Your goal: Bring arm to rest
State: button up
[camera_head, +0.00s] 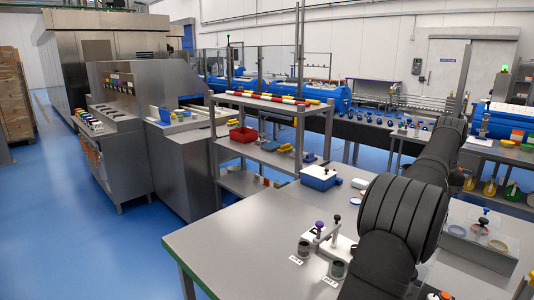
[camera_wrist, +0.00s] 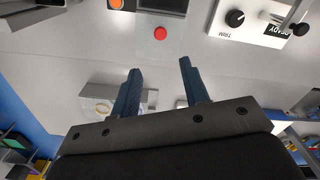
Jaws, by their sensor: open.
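My gripper (camera_wrist: 159,66) shows in the wrist view as two dark blue fingers held apart, with nothing between them. It faces a pale grey surface (camera_wrist: 65,62) that carries controls. My black arm (camera_head: 400,215) stretches over the right side of the grey table (camera_head: 235,240) in the head view and bends toward the back right. I cannot make out the fingers in the head view.
In the wrist view a red button (camera_wrist: 160,34) and a white panel (camera_wrist: 262,20) with black knobs lie beyond the fingertips. In the head view a white fixture (camera_head: 335,250) with dark cups stands beside my arm, and a blue-and-white box (camera_head: 319,179) stands behind. The table's front left is clear.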

notch_tip(320, 180, down, 12)
jog(key=shift+f, duration=0.15)
jog(key=s+a, duration=0.7)
jog(key=shift+s+a, duration=0.3)
jog(key=shift+a, duration=0.05)
notch_tip(320, 180, up, 18)
jog(key=shift+d+f, duration=0.15)
jog(key=shift+f, duration=0.1)
